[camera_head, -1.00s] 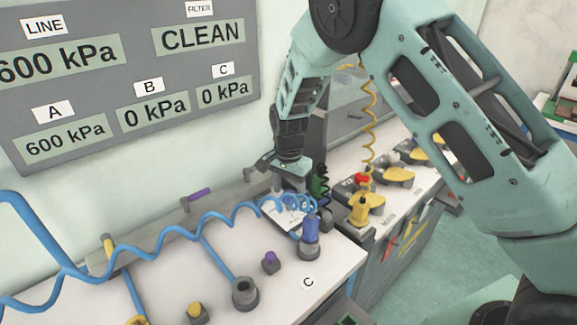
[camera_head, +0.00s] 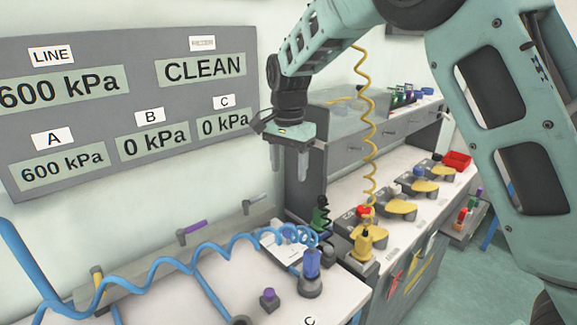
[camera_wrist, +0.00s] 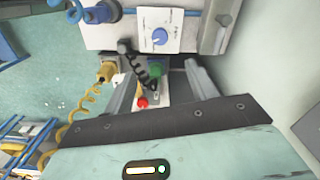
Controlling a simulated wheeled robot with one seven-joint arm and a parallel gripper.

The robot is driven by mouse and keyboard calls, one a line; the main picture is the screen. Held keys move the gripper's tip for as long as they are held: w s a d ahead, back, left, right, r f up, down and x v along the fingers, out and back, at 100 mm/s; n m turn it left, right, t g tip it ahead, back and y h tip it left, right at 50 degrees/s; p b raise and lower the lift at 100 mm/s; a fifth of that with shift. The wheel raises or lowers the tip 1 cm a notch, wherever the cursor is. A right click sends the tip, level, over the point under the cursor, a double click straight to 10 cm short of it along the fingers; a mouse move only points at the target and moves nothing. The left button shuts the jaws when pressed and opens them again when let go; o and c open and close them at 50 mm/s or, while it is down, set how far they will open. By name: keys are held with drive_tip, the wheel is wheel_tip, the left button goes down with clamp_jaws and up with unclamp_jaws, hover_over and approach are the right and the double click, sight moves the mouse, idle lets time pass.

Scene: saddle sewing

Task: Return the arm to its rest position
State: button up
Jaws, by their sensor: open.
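My gripper (camera_head: 289,172) hangs above the back right of the white bench, in front of the wall beside the gauge panel. Its two grey fingers point down and stand apart with nothing between them. In the wrist view my gripper (camera_wrist: 160,88) also shows spread fingers, with a black coiled cord, a green part and a red knob seen below between them. My teal arm bends across the top and right of the head view.
The white bench (camera_head: 245,292) holds a blue coiled hose (camera_head: 165,250) and a blue fitting (camera_head: 311,265) on a dark base. A yellow coiled hose (camera_head: 368,120) hangs right of my gripper. The gauge panel (camera_head: 130,105) reads A 600, B 0 and C 0 kPa.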

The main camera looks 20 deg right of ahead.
idle(0.4)
drive_tip(key=s+a+n+y, duration=0.1)
drive_tip(key=s+a+n, duration=0.35)
drive_tip(key=s, duration=0.55)
drive_tip(key=s+a+n, duration=0.4)
drive_tip(key=s+n, duration=0.2)
drive_tip(key=s, duration=0.4)
drive_tip(key=s+d+f+n, duration=0.2)
drive_tip(key=s+n, duration=0.6)
drive_tip(key=s, duration=0.7)
drive_tip(key=shift+d+f, duration=0.15)
drive_tip(key=shift+f, duration=0.35)
